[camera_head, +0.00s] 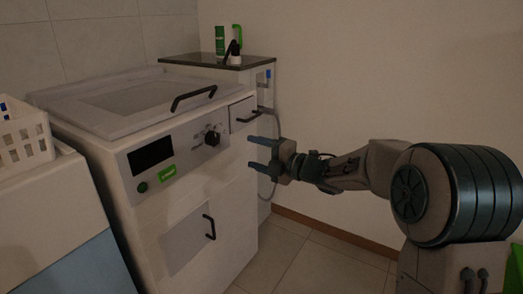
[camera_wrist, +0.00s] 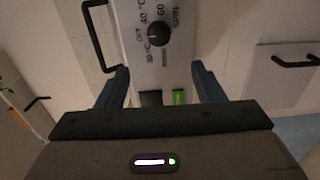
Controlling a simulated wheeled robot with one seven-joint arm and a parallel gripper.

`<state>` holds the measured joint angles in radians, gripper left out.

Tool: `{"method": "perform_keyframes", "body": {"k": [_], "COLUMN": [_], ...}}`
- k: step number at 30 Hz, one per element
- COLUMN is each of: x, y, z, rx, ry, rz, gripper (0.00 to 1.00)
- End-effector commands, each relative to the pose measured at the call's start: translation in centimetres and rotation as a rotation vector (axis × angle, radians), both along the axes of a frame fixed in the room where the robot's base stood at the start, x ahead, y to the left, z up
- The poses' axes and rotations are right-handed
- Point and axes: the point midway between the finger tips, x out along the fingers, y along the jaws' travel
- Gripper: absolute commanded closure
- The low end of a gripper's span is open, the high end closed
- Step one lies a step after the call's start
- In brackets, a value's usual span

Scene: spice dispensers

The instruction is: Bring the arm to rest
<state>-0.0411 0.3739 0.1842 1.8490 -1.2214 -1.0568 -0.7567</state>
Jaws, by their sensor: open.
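My gripper (camera_head: 262,154) is open and empty in the head view, its two blue fingers pointing left toward the front of a white washing machine (camera_head: 232,190). The fingers are in front of the machine's right side, below a small drawer with a black handle. My arm reaches in from the right, stretched out roughly level. In the wrist view, the open fingers (camera_wrist: 161,88) frame the machine's control panel, with its black dial (camera_wrist: 158,35) beyond them. Nothing is between the fingers. I cannot tell the exact gap between the fingertips and the machine.
The machine's lid handle (camera_head: 194,97), drawer handle (camera_head: 246,117) and door handle (camera_head: 209,227) stick out. A dark-topped cabinet (camera_head: 190,60) behind holds a green-and-white bottle (camera_head: 220,42). A white basket (camera_head: 25,138) is at left. The floor (camera_head: 320,262) below my arm looks clear.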

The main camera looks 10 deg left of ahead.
Motion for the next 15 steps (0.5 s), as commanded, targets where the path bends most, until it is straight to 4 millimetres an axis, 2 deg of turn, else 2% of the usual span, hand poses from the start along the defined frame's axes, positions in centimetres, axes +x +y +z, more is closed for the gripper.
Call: {"method": "perform_keyframes", "body": {"k": [4, 7, 11, 15], "x": [0.6, 1.3, 1.9, 1.4], "y": [-1.1, -3.1, -7.0, -11.8], "z": [2.5, 5.4, 9.1, 12.3], "rx": [-0.004, -0.005, 0.012, 0.055], "ry": [0.04, 0.115, 0.252, 0.412], "rz": [-0.082, -0.215, -0.435, -0.669], "gripper": [0.38, 0.38, 0.38, 0.38]}}
